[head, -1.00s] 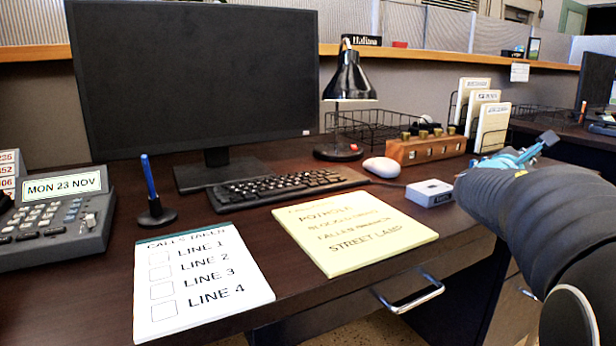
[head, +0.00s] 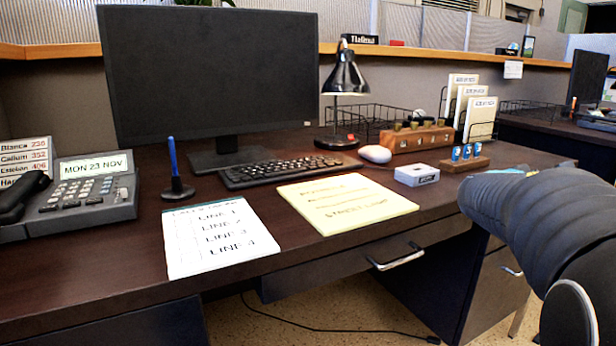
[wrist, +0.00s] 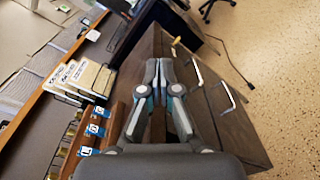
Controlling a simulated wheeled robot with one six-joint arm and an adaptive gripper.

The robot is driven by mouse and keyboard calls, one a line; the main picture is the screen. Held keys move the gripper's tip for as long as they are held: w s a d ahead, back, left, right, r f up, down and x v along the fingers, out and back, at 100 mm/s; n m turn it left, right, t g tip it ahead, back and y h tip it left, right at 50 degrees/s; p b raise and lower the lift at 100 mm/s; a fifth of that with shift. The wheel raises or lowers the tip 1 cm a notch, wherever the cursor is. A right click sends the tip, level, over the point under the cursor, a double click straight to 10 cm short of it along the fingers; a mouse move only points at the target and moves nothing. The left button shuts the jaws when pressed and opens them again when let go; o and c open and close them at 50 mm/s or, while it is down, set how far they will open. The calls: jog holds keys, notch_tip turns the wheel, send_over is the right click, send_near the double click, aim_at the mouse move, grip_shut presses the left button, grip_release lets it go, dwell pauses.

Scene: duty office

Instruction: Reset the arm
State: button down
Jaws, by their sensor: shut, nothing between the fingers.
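My gripper (wrist: 158,72) shows in the wrist view with its fingers together and nothing between them. It is over the right end of the dark desk (wrist: 120,45), with drawer fronts beyond it. In the head view my arm (head: 540,215) enters from the right and hides nearly all of the gripper. A wooden block with blue-marked pieces (head: 466,160) stands just left of the arm; it also shows in the wrist view (wrist: 90,135), left of my gripper.
On the desk are a phone (head: 85,195), pen stand (head: 177,185), checklist (head: 220,240), yellow pad (head: 345,205), white box (head: 417,175), keyboard (head: 285,170), mouse (head: 376,154), lamp (head: 345,80) and monitor (head: 215,75). A card rack (head: 478,115) stands behind. Open floor (wrist: 270,60) lies beside the desk.

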jog(key=s+a+f+m+g+y+p, duration=0.3)
jog(key=s+a+f+m+g+y, duration=0.3)
jog(key=s+a+f+m, duration=0.55)
jog(key=s+a+t+y+p, duration=0.1)
jog(key=s+a+y+p, duration=0.1)
jog(key=a, duration=0.6)
jog(key=s+a+m+t+y+p, duration=0.1)
jog(key=s+a+y+p, duration=0.2)
jog(key=s+a, duration=0.4)
jog(key=s+a+r+t+y+p, duration=0.1)
jog(key=s+a+y, duration=0.3)
jog(key=a, duration=0.5)
jog(key=shift+s+m+t+y+p, duration=0.3)
jog(key=shift+t+p, duration=0.2)
jog(key=shift+p, duration=0.35)
jog(key=shift+d+r, duration=0.1)
dwell(0.8)
